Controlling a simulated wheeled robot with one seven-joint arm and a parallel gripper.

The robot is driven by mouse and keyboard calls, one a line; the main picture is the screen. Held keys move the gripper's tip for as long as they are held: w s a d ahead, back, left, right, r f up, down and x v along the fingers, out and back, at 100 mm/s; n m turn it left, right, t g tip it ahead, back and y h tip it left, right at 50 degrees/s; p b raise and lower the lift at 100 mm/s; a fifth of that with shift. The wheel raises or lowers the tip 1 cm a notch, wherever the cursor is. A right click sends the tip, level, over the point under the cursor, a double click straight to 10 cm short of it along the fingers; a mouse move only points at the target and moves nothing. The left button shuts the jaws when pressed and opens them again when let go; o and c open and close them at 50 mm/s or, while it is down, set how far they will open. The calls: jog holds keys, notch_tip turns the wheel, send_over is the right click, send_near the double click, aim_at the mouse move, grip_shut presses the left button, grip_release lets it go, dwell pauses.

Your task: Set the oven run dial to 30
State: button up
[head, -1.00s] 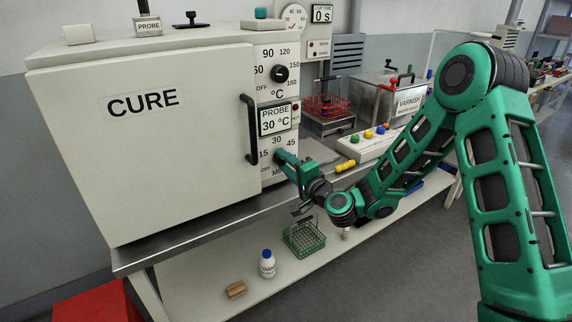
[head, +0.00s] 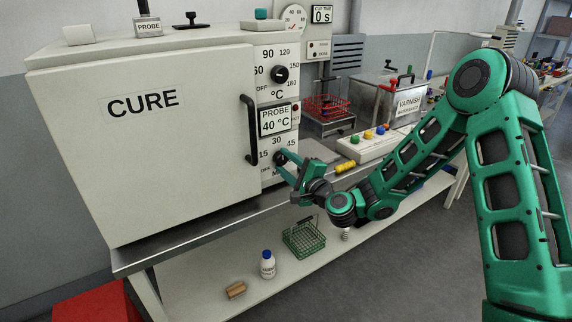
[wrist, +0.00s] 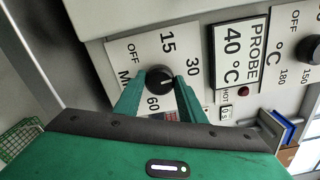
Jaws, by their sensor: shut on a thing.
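The oven (head: 150,175) is a pale box marked CURE, its door shut. Its lower dial, the run dial (head: 279,158), is a black round knob among the numbers 15, 30 and 45. My gripper (head: 286,164) is at this dial. In the wrist view the two green fingers (wrist: 160,88) are shut on the sides of the run dial (wrist: 158,79). Its pale mark points roughly right, toward the 30 side, partly by the right finger; the exact reading is unclear. The 45 is hidden there. The probe display (head: 275,120) reads 40 °C.
The upper temperature dial (head: 280,74) sits above the display. The black door handle (head: 250,130) stands out just left of my gripper. A panel with coloured buttons (head: 375,143) is to the right. A green wire basket (head: 303,240) is on the shelf below.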

jog(key=shift+w+d+f, duration=0.1)
jog(key=shift+d+f, duration=0.1)
jog(key=shift+d, duration=0.05)
jog(key=o, duration=1)
jog(key=shift+o, duration=0.2)
jog(key=shift+a+r, duration=0.1)
jog(key=v, duration=1)
jog(key=shift+d, duration=0.3)
